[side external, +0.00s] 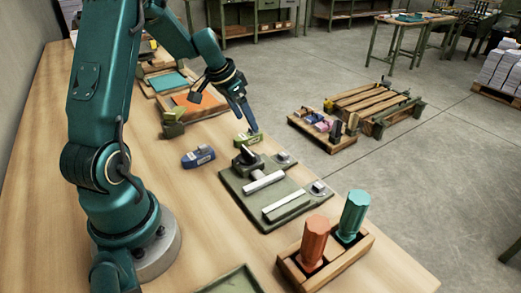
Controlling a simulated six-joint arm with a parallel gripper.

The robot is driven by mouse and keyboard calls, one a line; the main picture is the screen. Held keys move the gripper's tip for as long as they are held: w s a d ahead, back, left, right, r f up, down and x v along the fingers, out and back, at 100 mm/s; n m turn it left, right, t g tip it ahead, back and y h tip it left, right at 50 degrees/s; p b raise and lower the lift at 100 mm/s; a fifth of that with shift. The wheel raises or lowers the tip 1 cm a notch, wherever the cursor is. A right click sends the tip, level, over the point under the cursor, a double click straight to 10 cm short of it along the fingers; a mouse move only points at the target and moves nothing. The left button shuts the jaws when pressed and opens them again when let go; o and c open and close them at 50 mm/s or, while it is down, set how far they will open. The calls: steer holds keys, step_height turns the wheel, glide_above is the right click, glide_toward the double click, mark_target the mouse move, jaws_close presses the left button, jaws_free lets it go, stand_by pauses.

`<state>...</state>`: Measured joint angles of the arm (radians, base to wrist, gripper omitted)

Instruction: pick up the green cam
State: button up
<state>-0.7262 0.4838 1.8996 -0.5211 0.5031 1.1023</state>
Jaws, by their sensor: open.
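The green cam (249,138) appears to be the small green block with a pale label. It lies on the wooden table behind the green fixture plate. My gripper (246,126) points down right above it, its fingers open. The fingertips overlap the far side of the green block in this view, and I cannot tell whether they touch it or lie around it. A blue block (198,157) of similar shape, with a pale label, lies to the left on the bare table.
The fixture plate (235,190) with metal bars stands close in front. An olive-green piece (172,122) lies to the left. An orange handle (314,242) and a teal handle (354,215) stand in a wooden holder (345,262). Bare table surrounds the blue block.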

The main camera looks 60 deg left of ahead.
mark_target(250, 134)
steer(key=shift+x, duration=2.15)
jaws_close()
